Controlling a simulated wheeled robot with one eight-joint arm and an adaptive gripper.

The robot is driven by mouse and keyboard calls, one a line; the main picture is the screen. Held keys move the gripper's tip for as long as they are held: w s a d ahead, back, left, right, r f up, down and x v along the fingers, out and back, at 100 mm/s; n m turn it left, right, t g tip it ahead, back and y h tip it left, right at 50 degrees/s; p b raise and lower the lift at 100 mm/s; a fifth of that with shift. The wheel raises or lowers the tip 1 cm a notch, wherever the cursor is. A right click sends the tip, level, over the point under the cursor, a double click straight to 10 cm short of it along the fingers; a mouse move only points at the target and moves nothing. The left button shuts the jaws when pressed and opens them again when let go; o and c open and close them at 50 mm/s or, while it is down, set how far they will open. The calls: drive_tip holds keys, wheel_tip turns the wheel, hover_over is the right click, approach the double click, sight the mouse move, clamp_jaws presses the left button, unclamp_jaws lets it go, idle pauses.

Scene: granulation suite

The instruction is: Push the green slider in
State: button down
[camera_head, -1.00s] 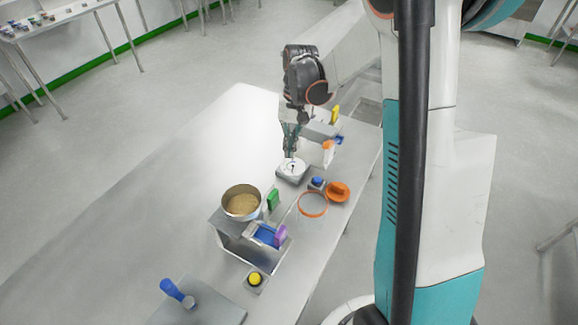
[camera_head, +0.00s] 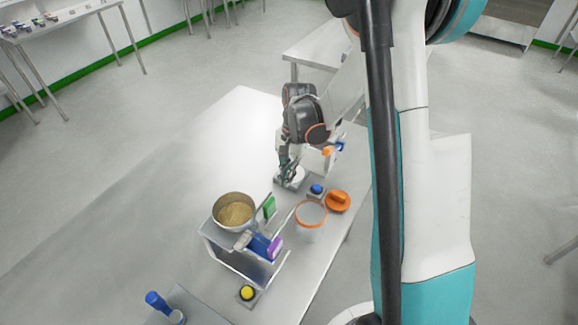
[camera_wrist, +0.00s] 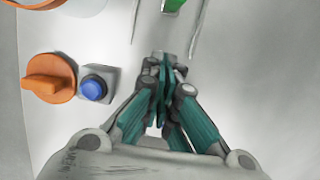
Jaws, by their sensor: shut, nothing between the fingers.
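The green slider (camera_head: 269,207) is a small upright green plate at the right of the metal stand, just beside the bowl. Its edge shows at the top of the wrist view (camera_wrist: 172,5), between two thin metal rails. My gripper (camera_head: 287,175) points down above the small grey dial device, farther back on the table than the slider and apart from it. In the wrist view my gripper's fingers (camera_wrist: 165,65) are together with nothing between them, and the green piece is ahead of the tips.
A bowl of tan granules (camera_head: 236,214) sits on the stand (camera_head: 232,262), near a blue part (camera_head: 258,246) and purple tab (camera_head: 274,247). A blue button (camera_head: 317,189), orange knob (camera_head: 338,201) and orange-rimmed container (camera_head: 310,214) stand to the right. The table's left side is clear.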

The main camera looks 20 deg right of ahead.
sight(271, 198)
drive_tip(key=shift+s+a+f+b, duration=0.1)
drive_tip(key=shift+s+a+b, duration=0.15)
drive_tip(key=shift+s+a, duration=0.5)
drive_tip(key=shift+s+a+f+b, duration=0.1)
drive_tip(key=shift+s+a+b, duration=0.25)
drive_tip(key=shift+a, duration=0.6)
drive_tip(key=shift+s, duration=0.1)
drive_tip(key=s+a, duration=0.1)
drive_tip(key=a, duration=0.1)
drive_tip(key=s+a, duration=0.1)
drive_tip(key=shift+s+a, duration=0.35)
drive_tip(key=shift+s, duration=0.05)
drive_tip(key=shift+w+d, duration=0.1)
